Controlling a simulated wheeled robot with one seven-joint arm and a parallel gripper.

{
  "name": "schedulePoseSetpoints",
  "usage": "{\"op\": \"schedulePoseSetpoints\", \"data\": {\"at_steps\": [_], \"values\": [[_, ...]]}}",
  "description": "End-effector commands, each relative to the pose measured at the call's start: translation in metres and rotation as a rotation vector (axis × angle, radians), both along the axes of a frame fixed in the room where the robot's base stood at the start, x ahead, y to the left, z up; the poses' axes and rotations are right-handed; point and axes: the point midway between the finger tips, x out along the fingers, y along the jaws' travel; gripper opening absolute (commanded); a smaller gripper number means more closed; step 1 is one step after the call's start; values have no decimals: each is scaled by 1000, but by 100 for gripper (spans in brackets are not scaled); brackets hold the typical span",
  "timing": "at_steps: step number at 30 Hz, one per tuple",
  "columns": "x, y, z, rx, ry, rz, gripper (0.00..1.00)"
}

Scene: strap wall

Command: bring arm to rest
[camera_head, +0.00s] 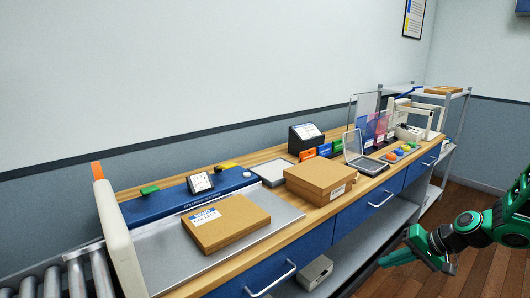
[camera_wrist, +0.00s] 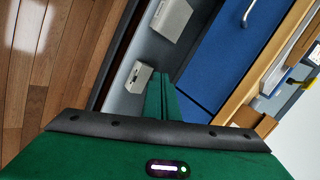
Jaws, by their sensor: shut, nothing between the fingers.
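My arm (camera_head: 505,222), green and black, reaches in from the right edge of the head view. My gripper (camera_head: 386,261) is low in front of the workbench, pointing left over the floor side, apart from the bench front. In the wrist view my gripper (camera_wrist: 161,80) shows its two green fingers close together, shut and empty. Nothing touches the fingers in either view.
The wooden-topped workbench (camera_head: 272,208) carries a flat carton (camera_head: 235,228), a brown box (camera_head: 318,177) and a laptop-like device (camera_head: 362,152). Blue drawers have protruding handles (camera_head: 270,280). A grey box (camera_head: 315,270) sits on the lower shelf. A rack (camera_head: 455,125) stands beyond; brown floor (camera_head: 490,270) is open.

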Motion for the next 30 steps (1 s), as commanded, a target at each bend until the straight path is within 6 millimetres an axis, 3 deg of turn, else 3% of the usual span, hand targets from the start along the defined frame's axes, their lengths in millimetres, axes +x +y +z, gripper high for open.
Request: {"op": "schedulePoseSetpoints", "data": {"at_steps": [15,24,30], "values": [[-139,-27,78,-416,258,69,0],[-232,-34,124,-522,376,4,0],[-284,-33,140,-532,431,-43,0]]}}
